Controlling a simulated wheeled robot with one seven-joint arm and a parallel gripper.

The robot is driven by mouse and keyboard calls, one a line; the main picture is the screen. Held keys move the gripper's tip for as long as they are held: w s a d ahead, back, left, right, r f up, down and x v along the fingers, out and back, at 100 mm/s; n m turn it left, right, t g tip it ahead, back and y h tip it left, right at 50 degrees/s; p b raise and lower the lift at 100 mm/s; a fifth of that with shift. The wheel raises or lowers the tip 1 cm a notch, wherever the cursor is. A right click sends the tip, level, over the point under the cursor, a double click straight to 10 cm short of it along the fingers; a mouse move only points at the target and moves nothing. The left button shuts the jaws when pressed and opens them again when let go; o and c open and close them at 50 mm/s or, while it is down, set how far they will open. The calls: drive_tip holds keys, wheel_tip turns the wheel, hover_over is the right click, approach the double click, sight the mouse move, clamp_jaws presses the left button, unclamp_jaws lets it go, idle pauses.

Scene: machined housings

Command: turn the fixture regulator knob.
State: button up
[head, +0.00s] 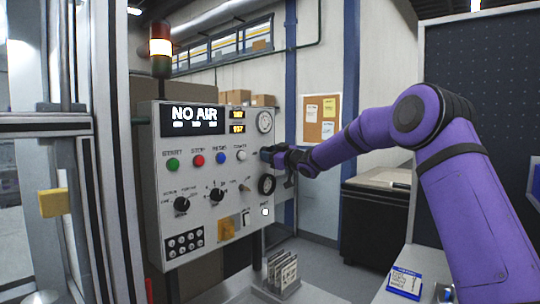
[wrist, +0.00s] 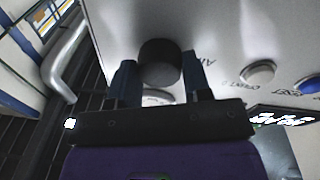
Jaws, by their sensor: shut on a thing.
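The control panel (head: 205,215) is a light grey box with a display (head: 194,118) reading "NO AIR". The regulator knob (wrist: 160,60) is a dark round cylinder on the panel face, with lettering that seems to read "AIR" beside it in the wrist view. My gripper (head: 269,154) is at the panel's right side, and its two blue-grey fingers stand on either side of the knob, shut on it. In the head view the knob is hidden by the gripper. A round white gauge (head: 265,122) sits just above the gripper.
A row of buttons, including a white one (head: 241,155), lies left of my gripper. A round black fitting (head: 266,184) is just below it. Selector knobs (head: 182,204) sit lower left. A signal lamp (head: 160,45) stands on top; a dark cabinet (head: 375,220) stands behind right.

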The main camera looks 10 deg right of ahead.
drive_tip(key=n, duration=0.6)
drive_tip(key=n+g+y, duration=0.1)
drive_tip(key=n, duration=0.5)
drive_tip(key=shift+d+y, duration=0.1)
drive_tip(key=shift+y, duration=0.2)
drive_tip(key=shift+f, duration=0.1)
drive_tip(key=o, duration=0.9)
drive_tip(key=shift+d, duration=0.1)
drive_tip(key=v, duration=1)
drive_tip(key=shift+s+d, duration=0.2)
drive_tip(key=shift+s, duration=0.05)
